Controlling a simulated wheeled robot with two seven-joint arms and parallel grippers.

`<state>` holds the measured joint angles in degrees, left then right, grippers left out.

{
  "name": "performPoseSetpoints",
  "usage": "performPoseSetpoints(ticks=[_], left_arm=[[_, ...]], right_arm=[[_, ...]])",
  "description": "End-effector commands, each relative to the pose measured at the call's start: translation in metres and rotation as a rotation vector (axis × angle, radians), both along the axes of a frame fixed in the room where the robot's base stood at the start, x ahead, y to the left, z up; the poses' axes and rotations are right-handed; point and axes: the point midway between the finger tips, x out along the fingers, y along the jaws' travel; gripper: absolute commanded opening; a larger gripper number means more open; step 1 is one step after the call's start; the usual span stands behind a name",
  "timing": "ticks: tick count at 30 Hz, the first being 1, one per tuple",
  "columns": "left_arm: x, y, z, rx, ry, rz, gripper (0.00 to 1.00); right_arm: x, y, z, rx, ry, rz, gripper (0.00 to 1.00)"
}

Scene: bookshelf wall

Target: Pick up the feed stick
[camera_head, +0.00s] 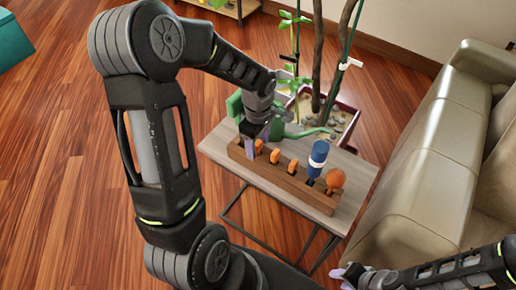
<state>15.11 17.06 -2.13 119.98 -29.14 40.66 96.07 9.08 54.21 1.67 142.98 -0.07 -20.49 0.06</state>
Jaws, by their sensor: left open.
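A long brown wooden rack (285,183) lies on a small grey-topped side table. It holds several short orange-topped sticks (275,156), a blue and white stick (317,160) and a round orange-headed one (335,178) at its right end. I cannot tell which of these is the feed stick. My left gripper (262,144) is open and points down at the left end of the rack, close to the leftmost orange top (258,146). Its fingers partly hide that end. My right gripper (350,277) is low at the bottom edge, away from the rack; its jaws are unclear.
The side table (345,205) has bare top around the rack. A green watering can (236,106) and a planter (347,128) with stems and stones stand behind it. A beige sofa (425,165) is close on the right. Wooden floor is open at left.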

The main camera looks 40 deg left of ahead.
Motion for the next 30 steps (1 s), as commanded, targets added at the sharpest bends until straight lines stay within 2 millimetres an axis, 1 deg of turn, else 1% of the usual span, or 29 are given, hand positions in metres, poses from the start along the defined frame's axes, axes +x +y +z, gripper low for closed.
performPoseSetpoints(ticks=[5, 24, 25, 30], left_arm=[[0.0001, 0.0001, 0.0002, 0.000, 0.000, 0.000, 0.53], [0.0001, 0.0001, 0.0002, 0.000, 0.000, 0.000, 0.01], [0.0001, 0.0001, 0.0002, 0.000, 0.000, 0.000, 0.00], [0.0001, 0.0000, 0.0002, 0.000, 0.000, 0.000, 0.00]], right_arm=[[0.0000, 0.0000, 0.0000, 0.000, 0.000, 0.000, 0.36], [0.0000, 0.0000, 0.0000, 0.000, 0.000, 0.000, 0.36], [0.0000, 0.0000, 0.0000, 0.000, 0.000, 0.000, 0.36], [0.0000, 0.0000, 0.0000, 0.000, 0.000, 0.000, 0.36]])
